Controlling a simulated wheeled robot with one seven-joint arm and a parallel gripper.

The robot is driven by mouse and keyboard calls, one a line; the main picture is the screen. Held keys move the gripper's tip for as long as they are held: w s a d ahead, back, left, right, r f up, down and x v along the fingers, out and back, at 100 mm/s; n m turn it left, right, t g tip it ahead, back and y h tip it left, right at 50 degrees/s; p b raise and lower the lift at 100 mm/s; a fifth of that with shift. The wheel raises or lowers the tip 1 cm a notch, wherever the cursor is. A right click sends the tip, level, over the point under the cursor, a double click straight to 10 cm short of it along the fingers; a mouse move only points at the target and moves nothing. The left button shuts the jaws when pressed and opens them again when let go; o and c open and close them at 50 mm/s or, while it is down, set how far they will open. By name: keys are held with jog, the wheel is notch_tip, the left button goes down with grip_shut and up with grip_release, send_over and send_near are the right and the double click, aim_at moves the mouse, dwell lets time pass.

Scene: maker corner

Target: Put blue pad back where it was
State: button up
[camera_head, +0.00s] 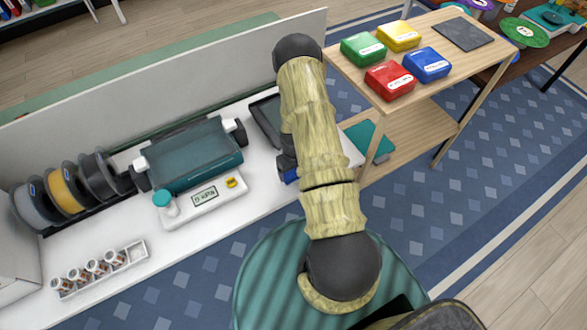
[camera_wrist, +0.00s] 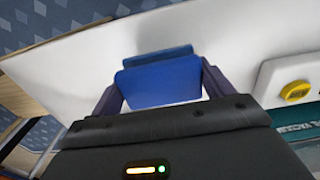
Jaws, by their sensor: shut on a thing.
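A blue pad (camera_wrist: 160,82) is held between the two fingers of my gripper (camera_wrist: 158,90) in the wrist view, above or at the white worktop (camera_wrist: 70,75); I cannot tell whether it touches the surface. In the head view only a small blue part (camera_head: 291,176) shows beside my arm, near the worktop's front edge. My gripper is mostly hidden there behind my arm. A dark tray (camera_head: 262,108) lies on the worktop just behind, partly covered by my arm.
A wooden cart (camera_head: 408,95) at the right carries green (camera_head: 363,48), yellow (camera_head: 399,36), red (camera_head: 390,80) and blue (camera_head: 428,64) boxes and a dark mat (camera_head: 463,33). A teal machine (camera_head: 192,155) and a scale with a yellow button (camera_wrist: 296,91) stand left of my gripper in the head view.

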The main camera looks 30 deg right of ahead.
jog(key=shift+f+b, duration=1.2)
jog(key=shift+f, duration=0.55)
jog(key=o, duration=0.9)
jog(key=shift+c, duration=0.2)
jog(key=shift+r, duration=0.1)
jog(key=shift+r+p, duration=3.05)
jog(key=shift+r, duration=1.9)
